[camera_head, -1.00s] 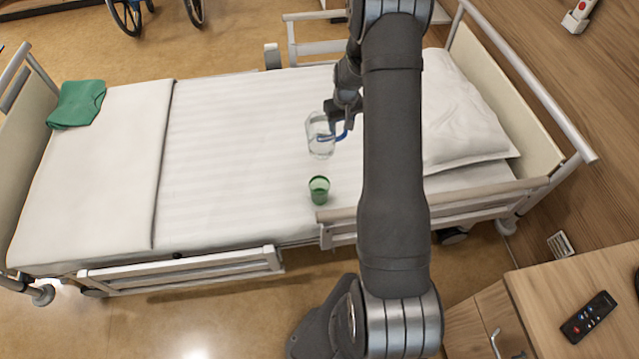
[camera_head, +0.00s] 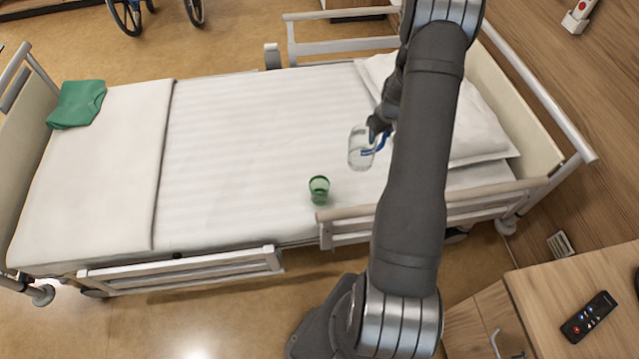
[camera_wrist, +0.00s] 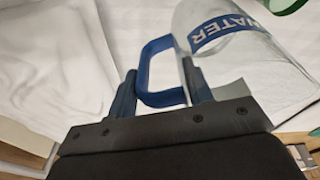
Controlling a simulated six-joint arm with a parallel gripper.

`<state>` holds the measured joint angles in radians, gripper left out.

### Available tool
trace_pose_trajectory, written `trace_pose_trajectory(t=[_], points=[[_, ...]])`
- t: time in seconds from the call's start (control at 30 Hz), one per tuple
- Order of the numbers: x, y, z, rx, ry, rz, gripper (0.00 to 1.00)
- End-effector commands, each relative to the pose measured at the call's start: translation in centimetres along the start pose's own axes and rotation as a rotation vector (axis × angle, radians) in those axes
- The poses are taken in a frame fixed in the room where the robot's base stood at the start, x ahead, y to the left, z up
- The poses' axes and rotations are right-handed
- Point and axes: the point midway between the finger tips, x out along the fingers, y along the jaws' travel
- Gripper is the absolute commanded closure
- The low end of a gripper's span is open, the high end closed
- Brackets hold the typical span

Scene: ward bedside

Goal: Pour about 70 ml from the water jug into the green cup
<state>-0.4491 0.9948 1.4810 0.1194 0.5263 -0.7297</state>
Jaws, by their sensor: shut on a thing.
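The clear water jug (camera_head: 360,150) with a blue handle is at the middle right of the bed in the head view. My gripper (camera_head: 379,128) is shut on its handle. In the wrist view the jug (camera_wrist: 255,70) bears a blue WATER band, and its blue handle (camera_wrist: 160,70) sits between my fingers (camera_wrist: 160,90). The jug is slightly tilted in the head view; its water level is hard to tell. The green cup (camera_head: 319,190) stands upright on the bed, to the left of and nearer than the jug, apart from it. A piece of green rim (camera_wrist: 285,5) shows at the wrist view's top right corner.
The white bed (camera_head: 230,140) has a pillow (camera_head: 480,125) at right and a folded green cloth (camera_head: 77,103) at far left. A bed rail (camera_head: 350,212) runs just right of the cup. A bedside cabinet (camera_head: 560,285) with a remote (camera_head: 589,317) stands front right. The bed's middle is clear.

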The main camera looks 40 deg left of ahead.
Motion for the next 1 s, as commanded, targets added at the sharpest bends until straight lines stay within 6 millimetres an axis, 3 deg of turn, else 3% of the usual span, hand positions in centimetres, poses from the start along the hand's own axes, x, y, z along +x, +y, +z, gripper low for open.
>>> trace_pose_trajectory(t=[0.33, 0.5, 0.7, 1.0], points=[[7.1, -0.4, 1.2, 0.002, -0.004, -0.003, 0.93], [9.7, -0.4, 1.5, 0.001, -0.002, -0.002, 0.93], [10.8, -0.4, 1.7, 0.001, -0.002, -0.001, 0.93], [10.8, -0.5, 1.7, 0.001, -0.002, 0.002, 0.93]])
